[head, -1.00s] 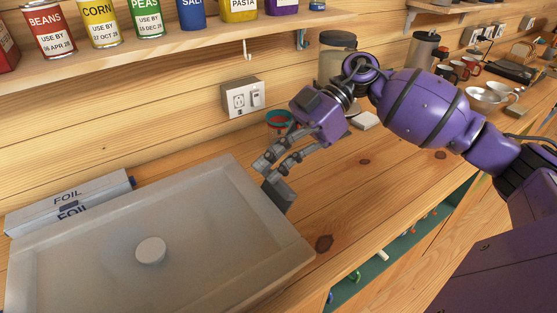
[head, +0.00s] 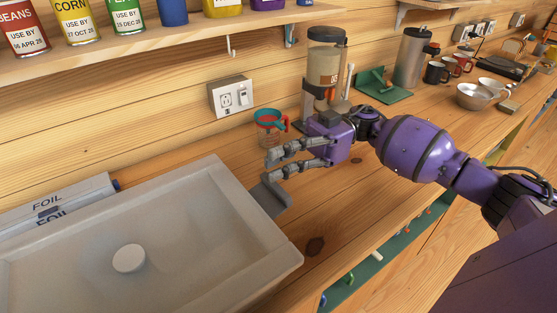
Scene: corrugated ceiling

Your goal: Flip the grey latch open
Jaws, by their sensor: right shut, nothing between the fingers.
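A grey latch (head: 271,196) sits at the right edge of a large grey box-like container (head: 225,180). It sticks out from the edge as a flat, tilted flap. My right gripper (head: 269,169), on a purple arm from the right, points left with its tips just above the latch. It is shut with nothing held. I cannot tell whether the tips touch the latch, and they partly cover its upper end. The container's top has a raised rim and a round pale knob (head: 129,258). My left gripper is not in view.
A dispenser (head: 325,70), mugs and bowls stand farther right. A foil box (head: 60,200) lies behind the container. A can shelf (head: 165,35) hangs above.

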